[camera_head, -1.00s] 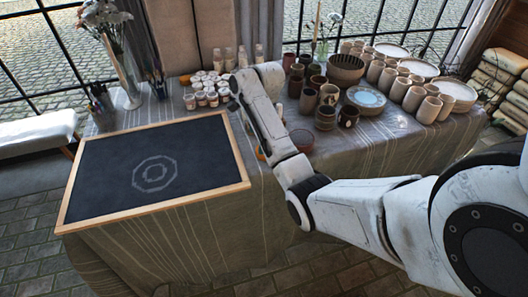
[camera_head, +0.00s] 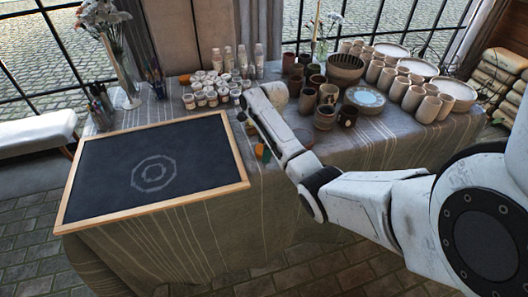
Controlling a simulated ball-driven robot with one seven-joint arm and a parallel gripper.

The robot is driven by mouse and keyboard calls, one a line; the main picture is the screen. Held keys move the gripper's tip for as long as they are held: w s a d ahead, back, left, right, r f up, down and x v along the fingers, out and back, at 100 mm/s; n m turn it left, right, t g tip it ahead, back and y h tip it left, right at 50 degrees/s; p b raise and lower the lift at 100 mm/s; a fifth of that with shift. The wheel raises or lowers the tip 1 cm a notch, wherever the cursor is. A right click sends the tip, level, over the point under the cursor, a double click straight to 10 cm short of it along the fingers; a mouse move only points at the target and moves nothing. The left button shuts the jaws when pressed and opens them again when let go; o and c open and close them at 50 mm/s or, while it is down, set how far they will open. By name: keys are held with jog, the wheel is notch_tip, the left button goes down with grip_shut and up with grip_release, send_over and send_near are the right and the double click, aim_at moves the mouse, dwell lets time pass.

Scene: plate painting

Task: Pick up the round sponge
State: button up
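My arm reaches in from the right over the table, with its wrist bent down near the jars. My gripper (camera_head: 245,120) is small and mostly hidden by the arm; its fingers cannot be made out. Close to it, at the right edge of the framed blackboard, a small orange and green item (camera_head: 262,152) shows beside my forearm. I cannot tell if it is a sponge. No round sponge can be clearly made out; the arm covers part of the table there.
The wood-framed blackboard (camera_head: 100,160) with a chalk octagon lies on the left of the cloth-covered table. Small paint jars (camera_head: 205,92) stand behind it. Clay cups and pots (camera_head: 325,115) and plates (camera_head: 460,92) crowd the right side. A flower vase (camera_head: 125,75) stands back left.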

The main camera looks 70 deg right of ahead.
jog(key=shift+w+f, duration=0.1)
jog(key=shift+f, duration=0.5)
jog(key=shift+c, duration=0.5)
jog(key=c, duration=1)
jog(key=shift+r, duration=0.1)
